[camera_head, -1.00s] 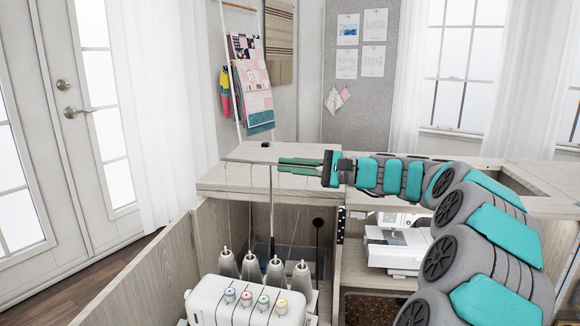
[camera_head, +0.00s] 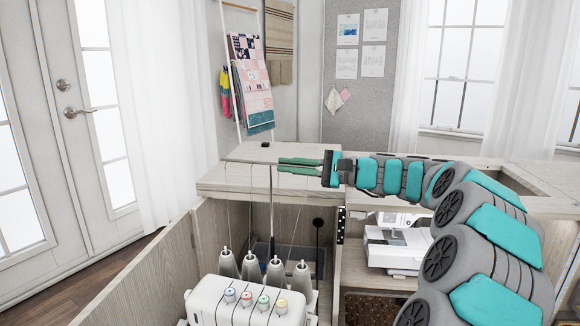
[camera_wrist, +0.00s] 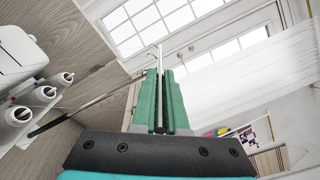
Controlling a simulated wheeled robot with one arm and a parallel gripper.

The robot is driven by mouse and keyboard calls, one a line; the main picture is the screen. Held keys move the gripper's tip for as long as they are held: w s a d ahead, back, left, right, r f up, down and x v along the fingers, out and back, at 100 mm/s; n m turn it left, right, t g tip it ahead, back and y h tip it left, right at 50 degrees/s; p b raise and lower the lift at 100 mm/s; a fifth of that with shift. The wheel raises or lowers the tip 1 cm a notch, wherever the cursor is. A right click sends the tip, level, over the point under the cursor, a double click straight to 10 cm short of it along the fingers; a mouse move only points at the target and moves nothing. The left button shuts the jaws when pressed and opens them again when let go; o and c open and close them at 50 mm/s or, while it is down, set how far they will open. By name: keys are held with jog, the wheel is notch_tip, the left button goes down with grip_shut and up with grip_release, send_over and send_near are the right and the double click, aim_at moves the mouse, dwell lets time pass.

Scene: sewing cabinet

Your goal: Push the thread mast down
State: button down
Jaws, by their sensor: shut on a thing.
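The thread mast (camera_head: 271,210) is a thin upright metal rod with a thin crossbar (camera_head: 245,161) at its top. It rises behind the white serger (camera_head: 245,301), and fine threads run up toward the bar. My gripper (camera_head: 281,165), with green fingers, reaches in level from the right and is shut on the mast's crossbar at the top of the rod. In the wrist view, the bar (camera_wrist: 160,54) sticks out past the fingertips (camera_wrist: 160,72), and the mast rod (camera_wrist: 85,102) runs off to the lower left.
Several grey thread cones (camera_head: 251,266) stand behind the serger, below the bar. Wooden cabinet walls (camera_head: 135,265) enclose it, with a cabinet top (camera_head: 225,180) behind the mast. A white sewing machine (camera_head: 400,247) sits in the right bay under my arm.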

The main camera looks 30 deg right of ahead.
jog(key=shift+f, duration=0.15)
notch_tip(320, 180, down, 19)
jog(key=b, duration=0.7)
jog(key=shift+f, duration=0.2)
jog(key=c, duration=1.3)
grip_release()
jog(key=o, duration=0.4)
jog(key=shift+r, duration=0.1)
jog(key=shift+c, duration=0.2)
jog(key=v, duration=0.7)
jog(key=shift+s+d, duration=0.25)
jog(key=shift+d, duration=0.05)
jog(key=shift+s+d, duration=0.1)
